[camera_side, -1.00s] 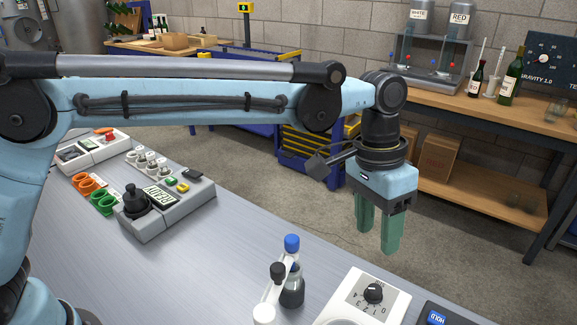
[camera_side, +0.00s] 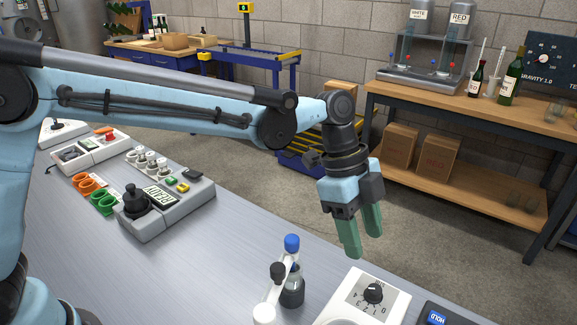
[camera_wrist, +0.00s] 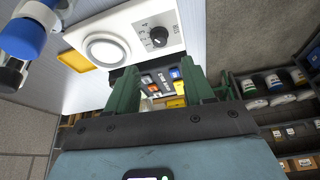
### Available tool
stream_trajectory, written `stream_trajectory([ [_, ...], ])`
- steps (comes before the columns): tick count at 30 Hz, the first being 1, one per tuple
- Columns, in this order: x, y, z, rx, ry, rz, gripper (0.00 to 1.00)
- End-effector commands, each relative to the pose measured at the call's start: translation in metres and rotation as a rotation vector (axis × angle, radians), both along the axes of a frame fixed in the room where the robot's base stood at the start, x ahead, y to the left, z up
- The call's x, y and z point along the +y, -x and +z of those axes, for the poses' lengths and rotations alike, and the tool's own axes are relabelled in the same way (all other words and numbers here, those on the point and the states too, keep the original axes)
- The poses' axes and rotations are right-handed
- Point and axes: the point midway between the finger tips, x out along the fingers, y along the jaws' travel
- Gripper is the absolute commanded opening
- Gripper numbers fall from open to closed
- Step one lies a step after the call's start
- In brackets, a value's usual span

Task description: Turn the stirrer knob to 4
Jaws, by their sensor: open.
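The stirrer is a white box (camera_side: 390,307) at the near edge of the bench in the side view, cut off by the bottom of the picture. Its black knob (camera_side: 373,293) sits on a grey dial plate with printed numbers. In the wrist view the knob (camera_wrist: 159,37) and a round white plate (camera_wrist: 106,50) show on the box, beyond my fingers. My gripper (camera_side: 363,243) has green fingers and is open and empty. It hangs above and behind the knob, apart from it. The wrist view also shows the open fingers (camera_wrist: 165,90). The number at the knob's pointer is too small to read.
Bottles with a blue cap (camera_side: 292,243) and a black cap (camera_side: 278,271) stand left of the stirrer. A dark device with a blue HOLD button (camera_side: 437,318) is to its right. A grey control box (camera_side: 165,212) stands further left. The bench between is clear.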

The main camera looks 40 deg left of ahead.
Motion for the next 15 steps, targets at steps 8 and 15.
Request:
stream_trajectory([
  [8,-0.021,0.003,-0.051,0.001,-0.001,0.000,0.52],
  [15,-0.034,0.004,-0.081,0.001,-0.002,0.001,0.52],
])
